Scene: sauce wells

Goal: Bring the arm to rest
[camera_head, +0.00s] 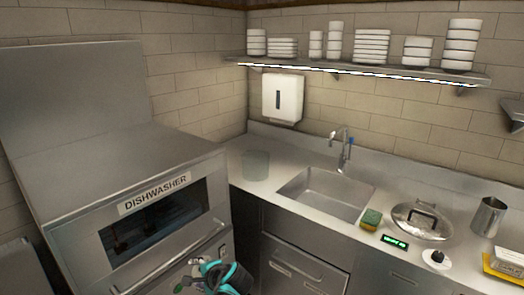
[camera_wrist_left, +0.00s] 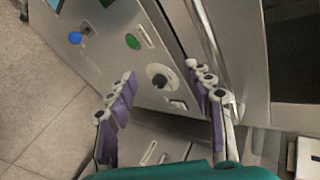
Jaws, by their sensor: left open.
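My left gripper (camera_head: 213,273), teal and black, shows at the bottom of the head view, in front of the dishwasher's lower front. In the left wrist view my left gripper (camera_wrist_left: 160,72) has its two purple-padded fingers spread apart. Nothing is between them but the view of a steel front with a round knob (camera_wrist_left: 159,76), a green button (camera_wrist_left: 132,41) and a blue button (camera_wrist_left: 75,38). The gripper is empty. My right gripper is in neither view.
The steel dishwasher (camera_head: 133,225) stands at left, its bar handle (camera_head: 172,262) near my gripper. The counter at right holds a sink (camera_head: 325,194), sponge (camera_head: 371,218), pot lid (camera_head: 420,220) and steel cup (camera_head: 488,217). Stacked white dishes stand on the wall shelf (camera_head: 300,63). Open floor (camera_wrist_left: 40,100) shows in the wrist view.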

